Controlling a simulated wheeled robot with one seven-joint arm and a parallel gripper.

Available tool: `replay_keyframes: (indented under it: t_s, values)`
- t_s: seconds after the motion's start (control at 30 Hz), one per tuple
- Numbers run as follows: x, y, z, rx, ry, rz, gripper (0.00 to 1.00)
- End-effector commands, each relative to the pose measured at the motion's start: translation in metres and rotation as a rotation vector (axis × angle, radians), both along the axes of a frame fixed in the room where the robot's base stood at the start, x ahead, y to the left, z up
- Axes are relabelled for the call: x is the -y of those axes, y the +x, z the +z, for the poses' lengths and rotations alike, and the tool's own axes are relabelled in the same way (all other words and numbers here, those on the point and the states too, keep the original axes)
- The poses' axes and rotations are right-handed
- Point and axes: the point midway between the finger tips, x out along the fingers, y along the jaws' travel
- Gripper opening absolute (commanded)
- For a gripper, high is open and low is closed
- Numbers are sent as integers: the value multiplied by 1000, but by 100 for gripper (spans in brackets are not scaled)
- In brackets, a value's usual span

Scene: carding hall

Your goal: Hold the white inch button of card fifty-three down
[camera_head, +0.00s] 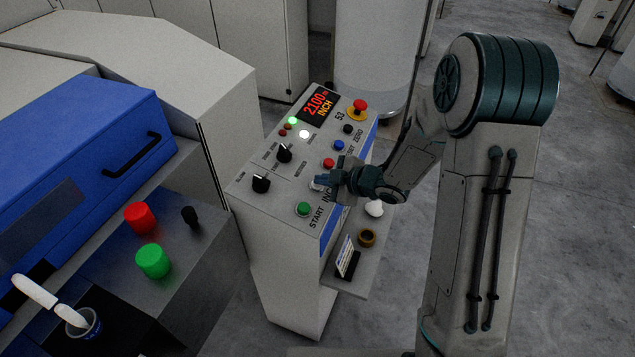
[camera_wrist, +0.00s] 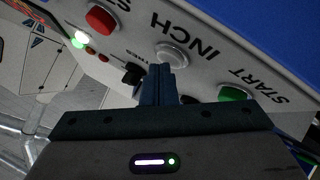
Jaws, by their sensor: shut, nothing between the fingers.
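The control panel of card 53 (camera_head: 293,166) stands in the middle of the head view, its sloping face marked 53. Its white inch button (camera_wrist: 172,54) shows in the wrist view beside the word INCH; in the head view my fingers partly cover it. My gripper (camera_wrist: 161,70) is shut and empty, its fingertips at the near edge of the white button. It also shows over the panel in the head view (camera_head: 324,183). I cannot tell whether the fingertips touch the button or how far it is pressed. The red display (camera_head: 319,104) reads 2100 and INCH.
A green START button (camera_head: 304,209) and a red button (camera_head: 328,163) flank the inch button. A blue button (camera_head: 339,145), black knobs and a red emergency button (camera_head: 360,106) share the panel. A side shelf (camera_head: 351,283) holds small items. A blue-covered machine (camera_head: 80,150) stands left.

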Motion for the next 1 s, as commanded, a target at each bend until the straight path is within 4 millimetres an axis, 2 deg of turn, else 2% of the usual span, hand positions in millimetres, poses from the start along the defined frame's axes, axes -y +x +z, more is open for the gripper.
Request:
replay_keyframes:
  t_s: [0.73, 1.0]
  values:
    - [0, 0, 0, -1, -1, 0, 0]
    - [2, -1, 12, 0, -1, -1, 0]
